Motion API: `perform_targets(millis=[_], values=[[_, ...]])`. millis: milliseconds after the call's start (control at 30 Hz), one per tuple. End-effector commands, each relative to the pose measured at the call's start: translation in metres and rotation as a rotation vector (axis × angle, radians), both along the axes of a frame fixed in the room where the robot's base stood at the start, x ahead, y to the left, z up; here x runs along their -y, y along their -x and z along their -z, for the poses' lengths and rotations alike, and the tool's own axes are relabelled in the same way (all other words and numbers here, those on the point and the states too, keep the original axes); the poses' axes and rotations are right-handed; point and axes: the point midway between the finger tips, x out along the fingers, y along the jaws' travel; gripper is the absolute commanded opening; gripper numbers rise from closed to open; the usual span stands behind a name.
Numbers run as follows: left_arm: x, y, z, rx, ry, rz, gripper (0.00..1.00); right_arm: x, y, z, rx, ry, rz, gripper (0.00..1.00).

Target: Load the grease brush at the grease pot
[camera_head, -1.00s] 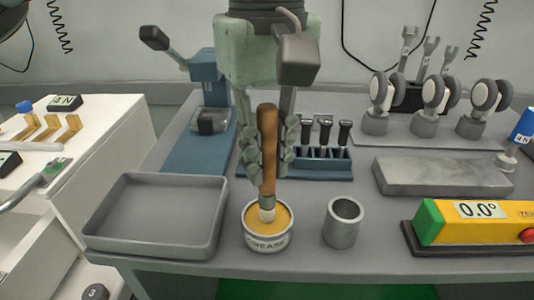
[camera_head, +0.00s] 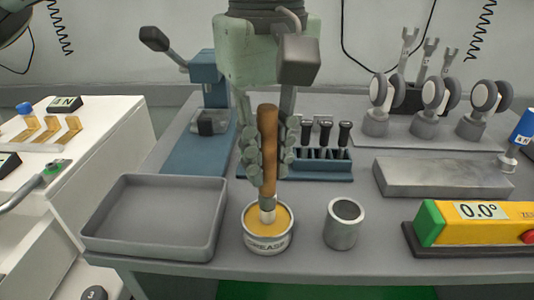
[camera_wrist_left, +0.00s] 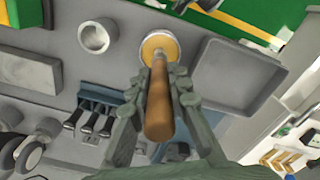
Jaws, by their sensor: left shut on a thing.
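The grease brush (camera_head: 269,150) has a brown wooden handle and a pale metal collar. My left gripper (camera_head: 267,155) is shut on its handle and holds it close to upright. The brush's lower end is inside the grease pot (camera_head: 267,247), a round tin marked GREASE with yellow-orange grease. The bristles are hidden in the grease. In the left wrist view the handle (camera_wrist_left: 159,105) lies between the fingers (camera_wrist_left: 158,90), with the pot (camera_wrist_left: 150,40) beyond it. My right gripper is not in view.
An empty grey tray (camera_head: 155,253) stands left of the pot and a metal cup (camera_head: 343,225) right of it. A blue rack (camera_head: 325,171) with black-handled tools is behind. A grey block (camera_head: 440,178) and yellow level (camera_head: 470,223) lie at the right.

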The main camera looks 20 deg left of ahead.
Motion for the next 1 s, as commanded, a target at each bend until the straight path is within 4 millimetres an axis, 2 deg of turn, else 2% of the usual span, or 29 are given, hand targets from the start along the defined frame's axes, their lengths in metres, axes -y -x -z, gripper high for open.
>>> perform_targets(millis=[800, 1000], values=[[0.0, 0.0, -0.063, -0.002, -0.001, 0.001, 0.0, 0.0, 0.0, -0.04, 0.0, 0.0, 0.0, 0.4], [0.0, 0.0, -0.07, -0.001, 0.0, 0.0, 0.0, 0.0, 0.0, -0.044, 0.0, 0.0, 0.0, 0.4]])
